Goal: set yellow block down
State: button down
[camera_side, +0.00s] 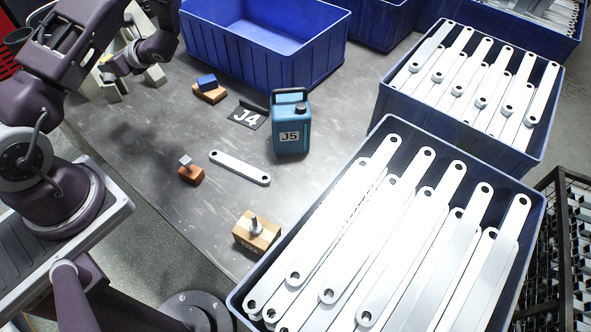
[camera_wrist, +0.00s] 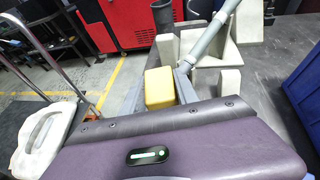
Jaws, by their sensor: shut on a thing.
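The yellow block (camera_wrist: 160,88) sits between the two fingers of my gripper (camera_wrist: 160,92) in the wrist view, and the fingers are shut on it. In the side view my gripper (camera_side: 104,66) is at the upper left, beside pale grey block-like fixtures, with only a small bit of yellow (camera_side: 106,58) showing. My wrist hides much of the block there. I cannot tell how high the block is above the table or whether it touches anything.
Pale fixtures (camera_wrist: 230,87) and a grey pipe (camera_wrist: 210,40) stand close by. A blue bin (camera_side: 262,39), teal J5 can (camera_side: 290,127), J4 card (camera_side: 247,117), metal bar (camera_side: 240,167) and small blocks (camera_side: 209,92) are on the table (camera_side: 130,150). Bins of brackets (camera_side: 378,128) line the right.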

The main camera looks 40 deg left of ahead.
notch_tip(320, 180, up, 8)
jog(key=s+d+f+n+g+h, duration=0.2)
jog(key=d+f+n+g, duration=0.25)
jog(key=d, duration=0.45)
jog(key=s+d+f+n+g+h, duration=0.25)
jog(key=d+f, duration=0.25)
jog(key=d, duration=0.5)
jog(key=w+d+f+n+g+h, duration=0.15)
jog(key=d+n+h, duration=0.35)
jog(key=d, duration=0.6)
jog(key=w+d+n+g+h, duration=0.15)
jog(key=d+n+h, duration=0.4)
jog(key=d, duration=0.55)
jog(key=w+d+r+n+t+h, duration=0.3)
jog(key=w+d+n+h, duration=0.15)
jog(key=d, duration=0.35)
jog(key=w+d+r+n+t+h, duration=0.3)
jog(key=d+n+h, duration=0.2)
jog(key=d, duration=0.3)
notch_tip(320, 180, up, 4)
jog(key=n+t+y, duration=0.2)
jog(key=n+t, duration=1.3)
jog(key=t, duration=0.1)
send_over(324, 178)
jog(key=shift+t, duration=0.3)
notch_tip(324, 178, down, 27)
jog(key=shift+r, duration=0.1)
jog(key=shift+f, duration=0.2)
